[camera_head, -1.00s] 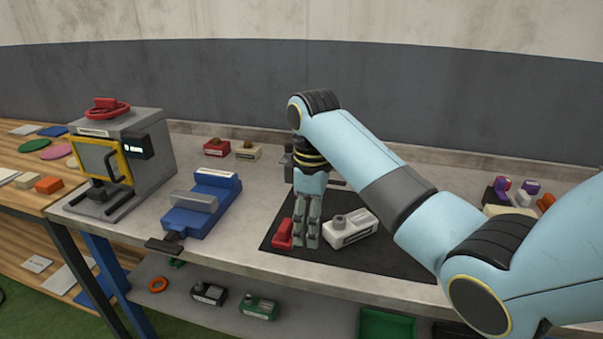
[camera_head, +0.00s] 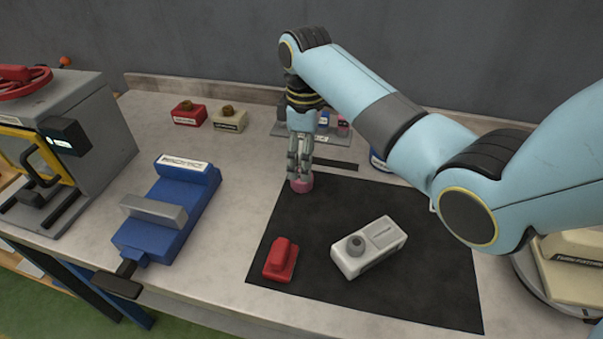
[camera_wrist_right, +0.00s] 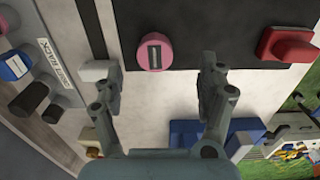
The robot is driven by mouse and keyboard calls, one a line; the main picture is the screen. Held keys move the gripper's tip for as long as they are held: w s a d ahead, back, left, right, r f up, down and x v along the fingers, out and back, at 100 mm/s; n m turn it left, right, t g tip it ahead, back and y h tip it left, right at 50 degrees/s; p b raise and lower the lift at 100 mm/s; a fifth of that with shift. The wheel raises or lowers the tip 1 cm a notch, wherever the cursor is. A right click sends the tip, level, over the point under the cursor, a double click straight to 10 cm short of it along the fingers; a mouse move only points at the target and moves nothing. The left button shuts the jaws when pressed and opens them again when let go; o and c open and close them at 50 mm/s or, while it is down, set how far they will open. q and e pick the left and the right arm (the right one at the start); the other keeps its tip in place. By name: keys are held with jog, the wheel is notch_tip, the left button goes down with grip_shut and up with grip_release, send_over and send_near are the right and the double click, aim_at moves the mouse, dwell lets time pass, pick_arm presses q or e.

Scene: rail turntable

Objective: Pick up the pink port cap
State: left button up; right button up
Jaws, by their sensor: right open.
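The pink port cap (camera_head: 301,184) is a short round cap at the far left corner of the black mat (camera_head: 400,290). In the right wrist view the pink port cap (camera_wrist_right: 154,52) lies ahead of the fingertips, near the middle of the gap between them. My right gripper (camera_head: 299,172) points down at the cap in the head view and partly covers it. In the right wrist view my right gripper (camera_wrist_right: 160,72) has its fingers spread with nothing between them. My left gripper does not show.
A red block (camera_head: 281,260) and a white box with a grey knob (camera_head: 368,246) lie on the mat. A blue vise (camera_head: 168,213) stands to its left. A grey rack (camera_head: 340,140) stands close behind the gripper. Bare bench lies between vise and mat.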

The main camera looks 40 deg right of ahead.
jog(key=shift+f, duration=0.8)
jog(key=f, duration=0.2)
jog(key=w+f, duration=0.1)
jog(key=f, duration=0.1)
jog(key=shift+f, duration=0.6)
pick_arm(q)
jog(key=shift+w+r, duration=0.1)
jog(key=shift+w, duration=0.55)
pick_arm(e)
jog(key=shift+c, duration=1)
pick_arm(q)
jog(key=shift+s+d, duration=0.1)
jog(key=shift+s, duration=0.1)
pick_arm(e)
jog(key=c, duration=0.7)
